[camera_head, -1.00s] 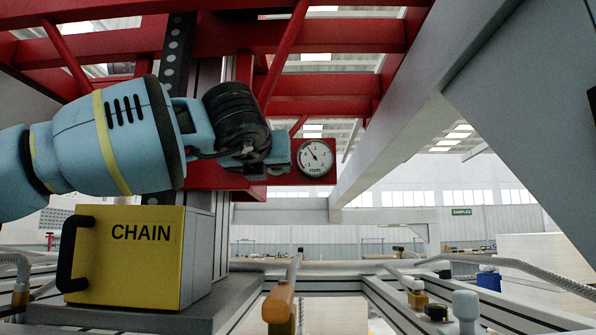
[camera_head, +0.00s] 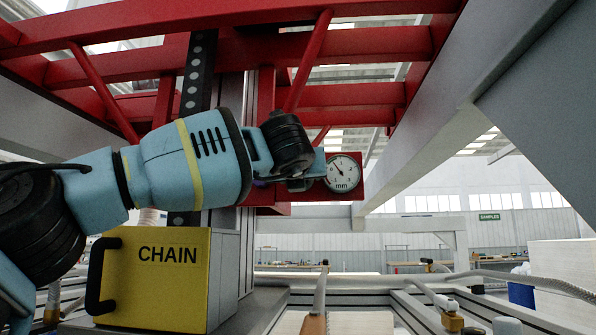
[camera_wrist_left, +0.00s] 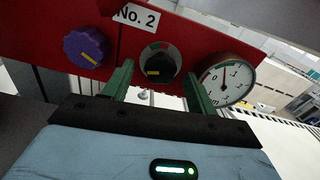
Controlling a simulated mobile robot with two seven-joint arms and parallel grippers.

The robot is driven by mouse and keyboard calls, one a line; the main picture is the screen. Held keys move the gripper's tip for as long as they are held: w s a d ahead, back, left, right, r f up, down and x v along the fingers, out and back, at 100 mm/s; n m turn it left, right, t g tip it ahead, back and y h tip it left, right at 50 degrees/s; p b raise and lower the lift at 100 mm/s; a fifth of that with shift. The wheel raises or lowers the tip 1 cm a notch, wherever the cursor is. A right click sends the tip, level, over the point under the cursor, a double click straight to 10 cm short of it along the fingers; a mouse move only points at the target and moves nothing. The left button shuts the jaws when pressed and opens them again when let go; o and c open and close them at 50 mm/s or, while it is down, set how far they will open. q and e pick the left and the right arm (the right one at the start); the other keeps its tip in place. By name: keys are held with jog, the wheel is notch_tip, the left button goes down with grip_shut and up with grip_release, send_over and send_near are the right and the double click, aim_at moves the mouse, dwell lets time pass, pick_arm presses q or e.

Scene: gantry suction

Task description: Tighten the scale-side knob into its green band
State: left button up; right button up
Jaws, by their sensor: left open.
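In the left wrist view a black knob (camera_wrist_left: 158,66) with a yellow mark at its lower left sits on the red panel (camera_wrist_left: 38,28), beside a dial gauge (camera_wrist_left: 226,79). A small coloured arc with green and red shows above this knob; the yellow mark does not point at it. A purple knob (camera_wrist_left: 86,47) with a yellow mark sits farther left. My left gripper (camera_wrist_left: 157,82) is open, its green fingers on either side of the black knob in the picture; contact cannot be told. In the head view the gripper hides the knobs, left of the gauge (camera_head: 343,173).
A yellow CHAIN box (camera_head: 165,285) with a black handle stands below my left arm. Red beams (camera_head: 240,45) of the gantry run overhead. A grey beam (camera_head: 440,110) slants down at the right.

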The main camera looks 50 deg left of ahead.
pick_arm(q)
jog(key=shift+w+a, duration=0.4)
jog(key=shift+w, duration=0.05)
jog(key=c, duration=1)
jog(key=shift+m, duration=3)
